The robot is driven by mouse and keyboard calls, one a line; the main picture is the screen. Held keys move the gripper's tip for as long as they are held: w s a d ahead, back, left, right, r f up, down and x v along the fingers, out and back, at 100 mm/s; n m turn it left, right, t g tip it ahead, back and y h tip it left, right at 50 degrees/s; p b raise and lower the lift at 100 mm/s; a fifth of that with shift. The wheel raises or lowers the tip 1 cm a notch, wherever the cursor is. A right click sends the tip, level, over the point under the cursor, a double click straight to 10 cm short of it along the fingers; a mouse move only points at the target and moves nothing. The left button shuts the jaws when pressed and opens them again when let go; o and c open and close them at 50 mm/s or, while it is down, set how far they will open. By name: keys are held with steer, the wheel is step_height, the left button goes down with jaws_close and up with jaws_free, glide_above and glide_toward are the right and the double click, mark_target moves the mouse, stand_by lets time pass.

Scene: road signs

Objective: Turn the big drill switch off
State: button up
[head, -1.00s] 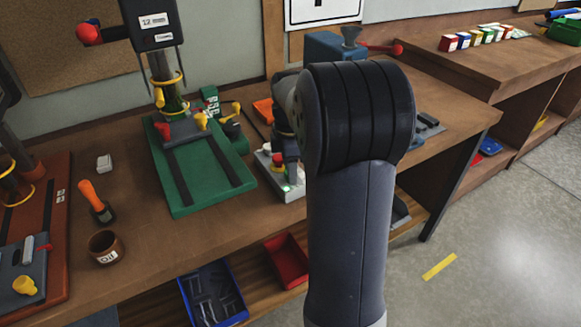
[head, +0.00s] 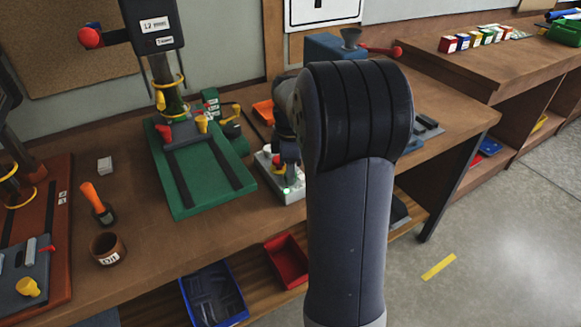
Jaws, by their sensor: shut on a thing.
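The green drill press (head: 215,190) stands at the centre of the bench, its dark head labelled "12" at the top. A pale switch box (head: 292,196) with a lit green lamp and a small red and yellow part sits at the right of its base. My gripper (head: 288,174) points down at the box, largely hidden behind my own arm. It is shut on the switch, whose handle is mostly covered, so its position cannot be read.
Another drill (head: 45,240) on a reddish base stands at the left. A blue bin (head: 213,296) and red bin (head: 287,262) sit on the shelf below.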

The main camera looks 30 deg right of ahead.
steer(key=m+p, duration=0.2)
steer(key=m, duration=0.3)
steer(key=shift+r+m, duration=0.1)
steer(key=shift+m, duration=0.2)
steer(key=shift+m+p, duration=0.5)
steer(key=shift+m, duration=1.7)
steer(key=o, duration=0.7)
steer(key=shift+t, duration=0.3)
steer(key=r, duration=1)
steer(key=shift+d+r, duration=0.3)
steer(key=shift+r, duration=0.05)
